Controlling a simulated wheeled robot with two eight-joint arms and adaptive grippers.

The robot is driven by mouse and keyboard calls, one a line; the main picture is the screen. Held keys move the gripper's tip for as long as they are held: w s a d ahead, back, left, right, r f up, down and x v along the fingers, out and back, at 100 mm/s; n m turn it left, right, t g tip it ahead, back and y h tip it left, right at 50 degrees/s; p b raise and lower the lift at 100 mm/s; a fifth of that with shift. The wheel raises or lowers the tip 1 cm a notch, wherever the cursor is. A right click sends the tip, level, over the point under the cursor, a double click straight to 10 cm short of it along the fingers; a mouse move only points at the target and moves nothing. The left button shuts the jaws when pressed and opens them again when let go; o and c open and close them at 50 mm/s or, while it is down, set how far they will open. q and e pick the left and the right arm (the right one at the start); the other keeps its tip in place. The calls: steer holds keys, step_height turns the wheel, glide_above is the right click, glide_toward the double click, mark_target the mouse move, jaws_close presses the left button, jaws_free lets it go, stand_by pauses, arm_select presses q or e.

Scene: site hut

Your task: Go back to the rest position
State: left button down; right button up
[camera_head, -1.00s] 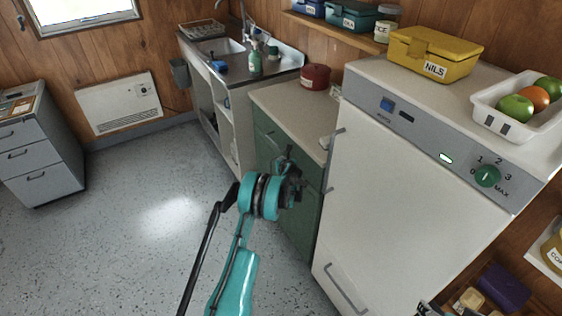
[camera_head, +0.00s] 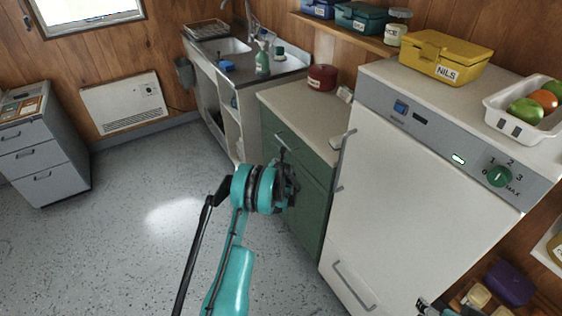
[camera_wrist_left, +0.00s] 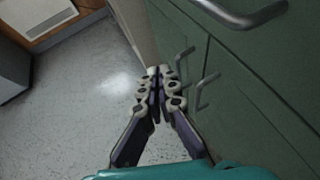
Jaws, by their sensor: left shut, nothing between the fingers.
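My left gripper (camera_head: 287,178) is held in the air in front of the green cabinet (camera_head: 313,205), left of the white fridge. In the left wrist view, my left gripper (camera_wrist_left: 158,78) has its two fingers together with nothing between them. The green cabinet front (camera_wrist_left: 265,105) with its metal handles is close to the right of the fingers there; I cannot tell the exact gap.
The white fridge (camera_head: 400,210) stands at right, with a yellow NILS box (camera_head: 432,58) and a white fruit tray (camera_head: 497,122) on top. A red pot (camera_head: 322,78) is on the counter. Drawers (camera_head: 45,165) stand far left. The grey floor (camera_head: 130,230) is clear.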

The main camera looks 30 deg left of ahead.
arm_select(q)
steer(key=s+a+r+p, duration=0.2)
steer(key=s+r, duration=0.1)
steer(key=s, duration=0.1)
steer(key=s+d+r+n+h, duration=0.25)
steer(key=d+r+n, duration=0.55)
steer(key=r, duration=0.5)
steer(key=s+d+r+n+h, duration=0.1)
steer(key=s+d+r+n, duration=0.5)
steer(key=s+d+r, duration=0.4)
steer(key=s+d+n+h, duration=0.1)
steer(key=s+d+n, duration=0.3)
steer(key=s, duration=0.4)
steer(key=s+d+f+n+g+h, duration=0.1)
steer(key=s+d+n, duration=0.4)
steer(key=s, duration=0.4)
steer(key=s+d+n+g+h, duration=0.1)
steer(key=s+d+n+h, duration=0.1)
steer(key=s+d+n, duration=0.3)
steer(key=s+d, duration=0.1)
steer(key=s, duration=0.3)
steer(key=shift+s+d+f, duration=0.25)
steer(key=shift+d+f, duration=0.05)
steer(key=shift+d, duration=0.05)
